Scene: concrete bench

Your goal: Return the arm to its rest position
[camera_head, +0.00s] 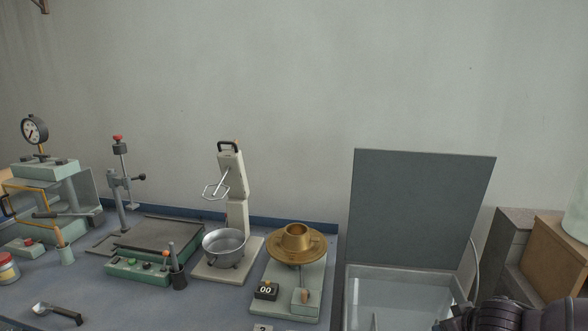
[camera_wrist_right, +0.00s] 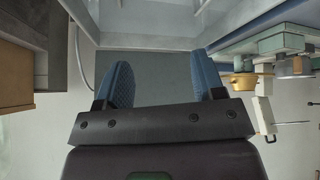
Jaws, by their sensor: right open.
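My right gripper (camera_wrist_right: 164,76) is open in the wrist view, its two blue ribbed fingers well apart with nothing between them. In the head view, dark parts of my right arm (camera_head: 510,314) show at the lower right corner, in front of the open box (camera_head: 352,300). The gripper's fingertips cannot be made out clearly there. The grey lid (camera_head: 420,205) of the box stands raised against the wall; it also appears beyond the fingers in the wrist view (camera_wrist_right: 152,62). My left arm and gripper are not in view.
Along the bench (camera_head: 110,285) stand a brass cup on a dish (camera_head: 296,240), a metal bowl (camera_head: 225,242) under a white stand (camera_head: 236,185), a green control box (camera_head: 138,270) and a dial gauge (camera_head: 34,130). Brown boxes (camera_head: 548,258) stand right of the lid.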

